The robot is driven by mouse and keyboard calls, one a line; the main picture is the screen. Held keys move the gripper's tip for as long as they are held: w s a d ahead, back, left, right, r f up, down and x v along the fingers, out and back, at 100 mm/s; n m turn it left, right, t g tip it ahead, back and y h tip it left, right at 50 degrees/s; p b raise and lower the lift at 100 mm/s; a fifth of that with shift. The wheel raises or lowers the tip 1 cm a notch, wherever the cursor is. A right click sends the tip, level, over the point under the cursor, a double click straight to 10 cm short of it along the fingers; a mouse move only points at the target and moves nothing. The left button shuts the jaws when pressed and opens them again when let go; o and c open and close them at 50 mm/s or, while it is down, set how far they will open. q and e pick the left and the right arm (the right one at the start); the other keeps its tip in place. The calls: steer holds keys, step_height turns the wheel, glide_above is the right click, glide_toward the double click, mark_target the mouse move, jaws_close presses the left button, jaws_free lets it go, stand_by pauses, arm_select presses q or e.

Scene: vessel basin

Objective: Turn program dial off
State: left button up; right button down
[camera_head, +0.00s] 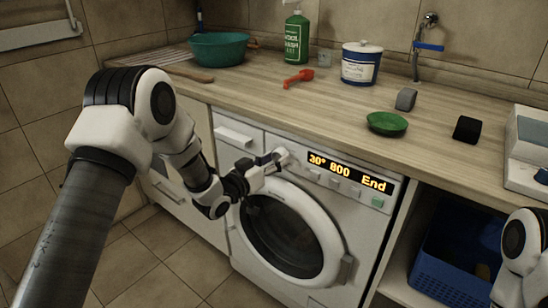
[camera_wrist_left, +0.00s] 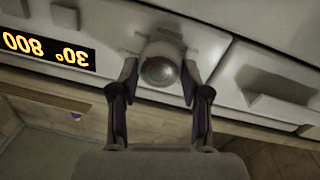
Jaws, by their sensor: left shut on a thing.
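The program dial (camera_wrist_left: 160,68) is a round, light grey knob on the washing machine's front panel, with a small red mark on it. It also shows in the head view (camera_head: 281,156), left of the display (camera_head: 346,173). The display reads "30° 800 End". My left gripper (camera_head: 266,171) is at the dial. In the left wrist view my left gripper (camera_wrist_left: 160,75) has one finger on each side of the dial and is shut on it. The white washing machine (camera_head: 262,285) stands under the counter. Only my right arm shows at the lower right; its gripper is out of frame.
The round door (camera_head: 332,250) is closed just below the panel. The detergent drawer (camera_head: 238,137) is left of the dial. The wooden counter (camera_head: 340,110) overhangs above, with a green dish (camera_head: 387,123) and a red scoop (camera_head: 298,78) on it. A blue basket (camera_head: 445,272) sits at right.

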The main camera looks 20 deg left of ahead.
arm_select(q)
steer(key=n+p, duration=0.1)
steer(key=n, duration=0.2)
steer(key=shift+n, duration=0.4)
steer(key=n+p, duration=0.1)
steer(key=n, duration=0.3)
steer(key=shift+n+t, duration=0.4)
steer(key=n+y+p, duration=0.1)
steer(key=n+p, duration=0.1)
steer(key=n, duration=0.7)
steer(key=n+y+p, duration=0.1)
steer(key=n+p, duration=0.1)
steer(key=n, duration=0.8)
steer(key=shift+d+f+t, duration=0.1)
steer(key=shift+d+t, duration=0.05)
steer(key=shift+t, duration=0.15)
steer(key=shift+n, duration=0.3)
steer(key=o, duration=1.1)
steer(key=shift+o, duration=0.2)
